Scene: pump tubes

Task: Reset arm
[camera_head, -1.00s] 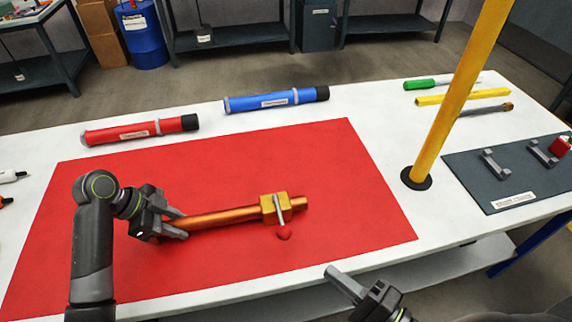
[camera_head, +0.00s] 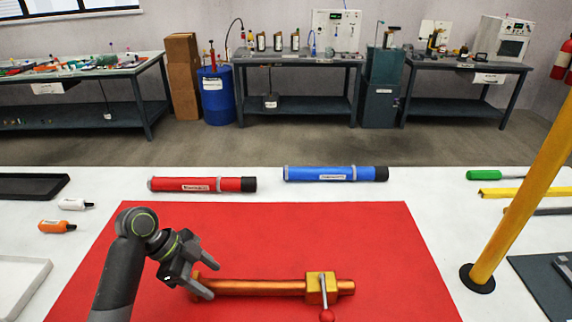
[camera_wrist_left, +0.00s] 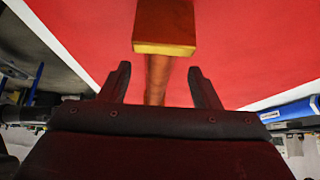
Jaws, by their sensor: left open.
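My left gripper (camera_head: 213,281) is open. Its two fingers are at the left end of a copper tube (camera_head: 255,287), one on each side of it in the picture. The tube lies on the red mat (camera_head: 300,235) and carries a square brass valve block (camera_head: 316,284) near its right end. A silver lever with a red ball knob (camera_head: 327,316) points toward the front. In the left wrist view the tube (camera_wrist_left: 157,78) runs between the spread fingers (camera_wrist_left: 160,88), with the block (camera_wrist_left: 165,28) beyond them. Whether the fingers touch the tube cannot be told. My right gripper is out of view.
A red cylinder (camera_head: 185,185) and a blue cylinder (camera_head: 320,173) lie behind the mat. A yellow post (camera_head: 520,205) stands at the right. White and orange bottles (camera_head: 57,226) lie at the left. The mat's back area is clear.

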